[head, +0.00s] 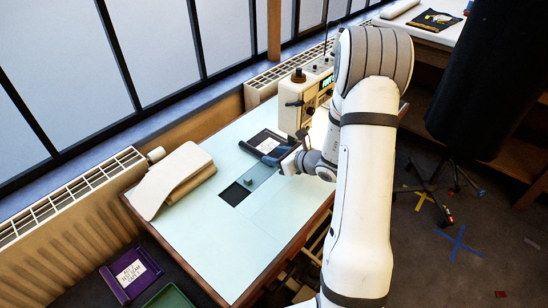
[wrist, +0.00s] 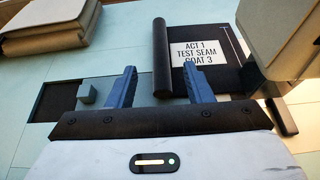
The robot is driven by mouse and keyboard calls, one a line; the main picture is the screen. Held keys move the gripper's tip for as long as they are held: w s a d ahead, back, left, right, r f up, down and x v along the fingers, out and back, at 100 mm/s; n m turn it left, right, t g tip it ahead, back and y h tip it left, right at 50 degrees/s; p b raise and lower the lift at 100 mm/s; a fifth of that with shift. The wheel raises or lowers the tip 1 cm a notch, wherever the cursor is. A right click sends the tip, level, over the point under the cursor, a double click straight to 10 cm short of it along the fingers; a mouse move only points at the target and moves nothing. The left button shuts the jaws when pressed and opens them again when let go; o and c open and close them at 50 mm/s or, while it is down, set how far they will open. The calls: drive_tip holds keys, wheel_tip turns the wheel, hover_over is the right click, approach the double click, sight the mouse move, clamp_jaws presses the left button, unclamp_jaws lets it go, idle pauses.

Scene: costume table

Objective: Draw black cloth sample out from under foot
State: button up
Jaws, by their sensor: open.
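The black cloth sample (wrist: 216,70) lies flat on the pale table, with a white label reading "ACT 1 TEST SEAM COAT 3". Its left edge is a thick black roll (wrist: 160,50). It also shows in the head view (head: 257,138), beside the sewing machine (head: 299,98). In the wrist view the machine (wrist: 283,35) overhangs the sample's right side; the foot itself I cannot make out. My gripper (wrist: 159,72) is open, its blue fingers on either side of the roll's near part in the picture. I cannot tell whether they touch it. In the head view my gripper (head: 280,160) partly covers the sample.
A folded beige cloth (head: 178,178) lies at the table's left. A dark opening (head: 234,194) with a small grey block sits in the tabletop. A purple labelled piece (head: 130,272) and a green bin (head: 168,298) are below the table. The table's front is clear.

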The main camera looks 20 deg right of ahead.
sight(258, 152)
drive_tip(key=shift+w, duration=0.1)
drive_tip(key=x, duration=0.7)
drive_tip(key=shift+w+a+f, duration=0.15)
drive_tip(key=shift+w+a, duration=0.05)
drive_tip(key=shift+a, duration=0.05)
drive_tip(key=shift+c, duration=0.5)
clamp_jaws()
